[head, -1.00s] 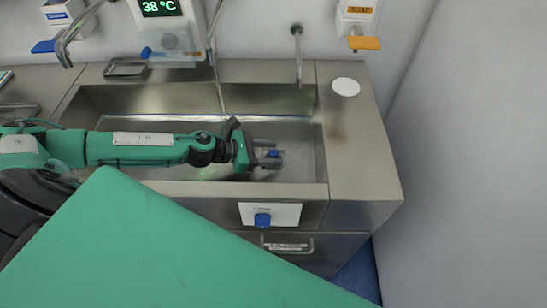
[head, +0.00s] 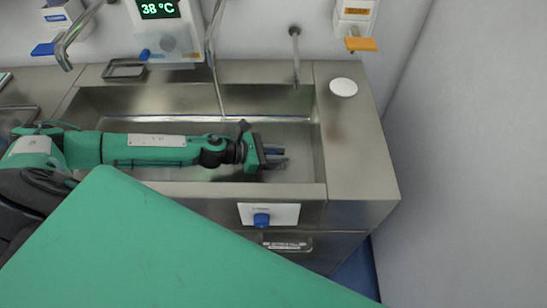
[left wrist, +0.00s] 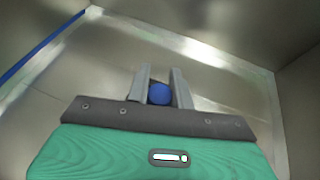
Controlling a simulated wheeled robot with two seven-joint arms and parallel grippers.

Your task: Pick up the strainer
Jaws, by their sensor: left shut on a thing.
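The strainer shows as a round blue knob (left wrist: 159,93) in the left wrist view. The rest of it is hidden or too small to make out. My left gripper (head: 275,158) is down inside the steel sink, toward its right end. Its two grey fingers are shut on the blue knob, one on each side, as the left wrist view (left wrist: 160,88) also shows. I cannot tell whether the strainer is clear of the sink floor. My right gripper is not in view.
The steel sink (head: 305,170) has walls around my left gripper. A tap (head: 297,60) and a thin hose hang over its back. A white disc (head: 343,87) lies on the right counter. A green surface (head: 150,250) fills the front.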

